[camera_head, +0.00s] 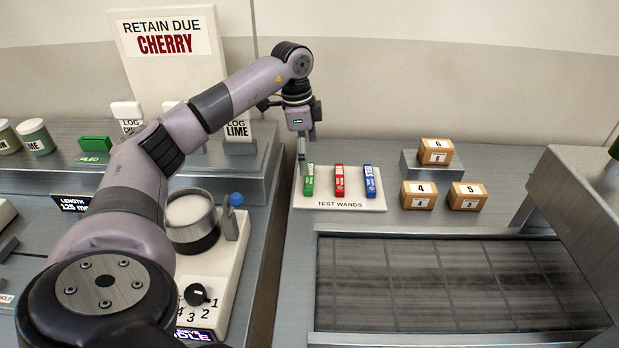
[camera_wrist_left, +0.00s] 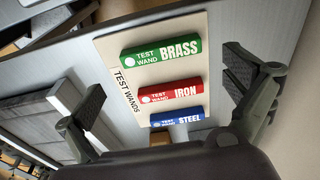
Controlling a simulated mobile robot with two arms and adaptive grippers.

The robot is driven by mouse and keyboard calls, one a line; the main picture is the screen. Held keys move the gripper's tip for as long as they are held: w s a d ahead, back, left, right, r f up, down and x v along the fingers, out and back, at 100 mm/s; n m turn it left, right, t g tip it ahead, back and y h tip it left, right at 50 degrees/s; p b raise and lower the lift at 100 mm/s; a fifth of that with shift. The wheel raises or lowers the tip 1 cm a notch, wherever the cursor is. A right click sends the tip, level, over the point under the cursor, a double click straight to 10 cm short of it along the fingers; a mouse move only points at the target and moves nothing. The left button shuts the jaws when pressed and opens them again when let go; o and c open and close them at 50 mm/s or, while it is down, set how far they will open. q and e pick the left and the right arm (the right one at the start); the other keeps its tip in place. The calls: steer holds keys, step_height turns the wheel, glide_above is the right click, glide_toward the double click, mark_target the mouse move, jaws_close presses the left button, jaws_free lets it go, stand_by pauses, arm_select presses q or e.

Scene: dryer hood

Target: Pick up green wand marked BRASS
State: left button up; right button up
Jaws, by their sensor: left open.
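The green wand marked BRASS (camera_wrist_left: 160,57) lies on the white TEST WANDS board in the left wrist view, at the end of a row with the red IRON wand (camera_wrist_left: 171,93) and the blue STEEL wand (camera_wrist_left: 177,117). In the head view the green wand (camera_head: 308,181) is leftmost, with the red wand (camera_head: 339,181) and blue wand (camera_head: 370,181) to its right. My left gripper (camera_head: 303,160) is open and empty, above the board close to the green wand. In the left wrist view its fingers (camera_wrist_left: 166,118) are spread on both sides of the row. My right gripper is out of view.
The TEST WANDS board (camera_head: 340,204) lies on the metal bench. Numbered boxes (camera_head: 419,195) stand to its right, one on a raised block. A dark belt (camera_head: 450,285) lies in front. A LOG LIME block (camera_head: 238,127) stands left of my gripper, on a ledge.

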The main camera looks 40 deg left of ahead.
mark_target(310, 179)
arm_select(q)
steer(key=f, duration=0.3)
steer(key=f+p, duration=0.1)
steer(key=f, duration=0.1)
steer(key=shift+w+d+f, duration=0.25)
steer(key=shift+f, duration=0.05)
steer(key=shift+r, duration=0.1)
steer(key=c, duration=0.9)
